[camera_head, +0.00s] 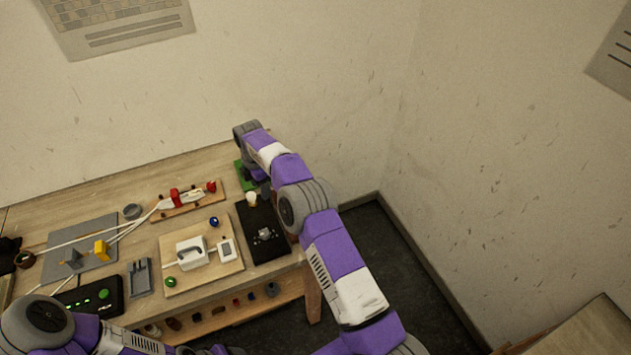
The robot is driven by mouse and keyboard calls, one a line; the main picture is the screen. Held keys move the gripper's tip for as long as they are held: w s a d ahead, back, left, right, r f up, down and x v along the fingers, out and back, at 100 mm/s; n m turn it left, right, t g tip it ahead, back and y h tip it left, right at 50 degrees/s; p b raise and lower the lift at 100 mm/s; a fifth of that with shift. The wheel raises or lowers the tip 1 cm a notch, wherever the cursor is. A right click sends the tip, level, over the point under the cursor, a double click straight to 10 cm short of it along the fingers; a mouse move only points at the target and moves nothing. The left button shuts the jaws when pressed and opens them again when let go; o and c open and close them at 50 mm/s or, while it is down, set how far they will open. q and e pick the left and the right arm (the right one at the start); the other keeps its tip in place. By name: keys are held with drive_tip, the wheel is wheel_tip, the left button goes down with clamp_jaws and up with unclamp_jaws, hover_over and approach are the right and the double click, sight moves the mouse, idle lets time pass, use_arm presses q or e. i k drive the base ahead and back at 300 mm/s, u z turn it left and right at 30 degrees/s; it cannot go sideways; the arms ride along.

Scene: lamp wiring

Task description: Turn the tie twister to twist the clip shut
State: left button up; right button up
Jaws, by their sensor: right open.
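My right gripper (258,180) is open at the table's back right corner, low over a green block (241,172). My own forearm hides part of it, and I cannot tell whether it touches anything. A wooden strip (188,209) left of it carries red clip-like parts (175,196) and a white piece, with white cables running to it. I cannot tell for sure which thing is the tie twister; a yellow part (101,249) stands on the grey mat (88,229). My left arm shows at the bottom left, its gripper outside the picture.
A wooden board (225,267) carries a white box (191,254) with a handle. A black tray (257,219) lies right of it. A black panel (82,297) with green lights and a grey holder (139,277) are at the front. White cables cross the left side.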

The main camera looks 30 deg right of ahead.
sight(211, 187)
drive_tip(key=z, duration=0.3)
drive_tip(key=k, duration=0.9)
drive_tip(key=u, duration=0.25)
drive_tip(key=i, duration=1.4)
drive_tip(key=u, duration=0.9)
